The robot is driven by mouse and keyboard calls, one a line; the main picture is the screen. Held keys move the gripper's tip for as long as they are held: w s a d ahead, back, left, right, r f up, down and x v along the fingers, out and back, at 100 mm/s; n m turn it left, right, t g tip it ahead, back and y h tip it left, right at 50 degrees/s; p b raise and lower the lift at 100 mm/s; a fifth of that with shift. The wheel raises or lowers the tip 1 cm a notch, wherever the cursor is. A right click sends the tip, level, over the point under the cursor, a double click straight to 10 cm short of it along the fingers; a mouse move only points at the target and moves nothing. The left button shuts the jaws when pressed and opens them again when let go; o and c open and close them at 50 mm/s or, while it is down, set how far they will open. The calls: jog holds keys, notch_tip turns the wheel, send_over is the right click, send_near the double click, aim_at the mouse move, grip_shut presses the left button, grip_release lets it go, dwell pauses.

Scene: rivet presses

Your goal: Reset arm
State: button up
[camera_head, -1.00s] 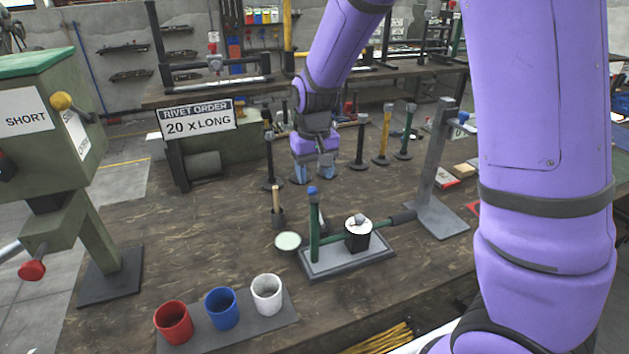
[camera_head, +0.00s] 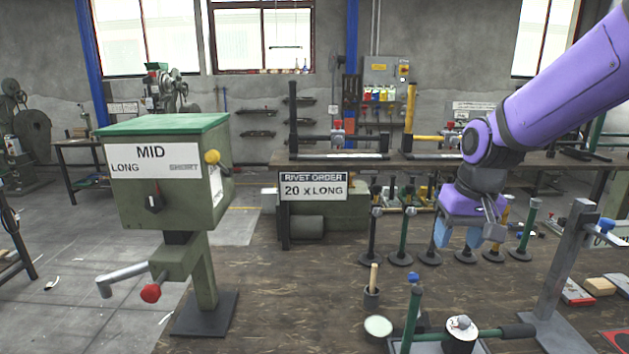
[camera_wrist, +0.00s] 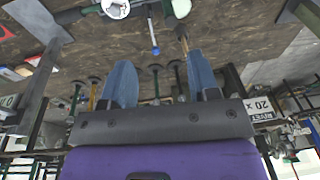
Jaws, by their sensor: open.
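My gripper (camera_head: 457,232) is at the right of the head view, on my purple arm (camera_head: 560,88). Its two blue fingers are apart, with nothing between them. It hangs above the workbench (camera_head: 300,300), in front of a row of upright stands. In the wrist view my gripper (camera_wrist: 161,85) also shows its blue fingers spread and empty. The wrist picture looks upside down, with the bench top along its upper edge.
A green machine (camera_head: 165,185) marked MID, LONG and SHORT stands left. A sign (camera_head: 313,187) reads RIVET ORDER 20 x LONG. A small press with a green post (camera_head: 411,315) and a grey upright stand (camera_head: 562,270) are near the front right. Floor at left is fairly open.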

jog(key=s+d+r+t, duration=0.2)
jog(key=s+r, duration=0.3)
jog(key=s, duration=0.4)
jog(key=s+d+r+t, duration=0.1)
jog(key=s+r, duration=0.3)
jog(key=s, duration=0.6)
jog(key=shift+s+d+r+t+h, duration=0.3)
jog(key=shift+d+r+t+h, duration=0.1)
jog(key=shift+d, duration=0.15)
jog(key=shift+c, duration=0.2)
